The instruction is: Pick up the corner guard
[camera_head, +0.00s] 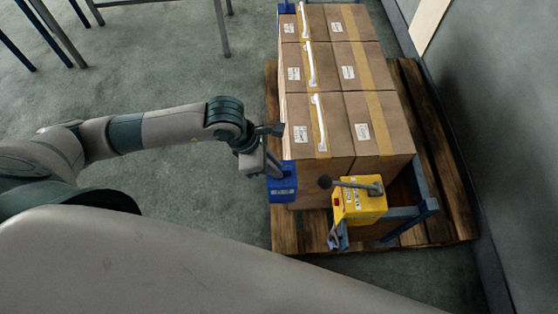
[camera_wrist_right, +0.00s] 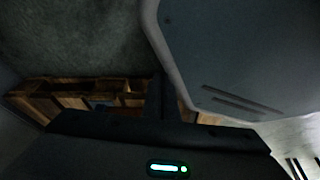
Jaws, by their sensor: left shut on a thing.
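A blue corner guard (camera_head: 283,188) is at the near left corner of the stacked cardboard boxes (camera_head: 330,115). My left gripper (camera_head: 274,163) reaches in from the left and is shut on the upper part of this guard. The guard is upright, close against the box corner; I cannot tell whether it touches the box. In the right wrist view, a dark body with a green light, likely part of my right gripper (camera_wrist_right: 158,100), fills the bottom; its jaws cannot be made out.
The boxes stand on a wooden pallet (camera_head: 455,190). A yellow control box (camera_head: 362,207) with a lever stands on a blue frame just right of the guard. Another blue piece (camera_head: 285,8) is at the far left box corner. A wall runs along the right.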

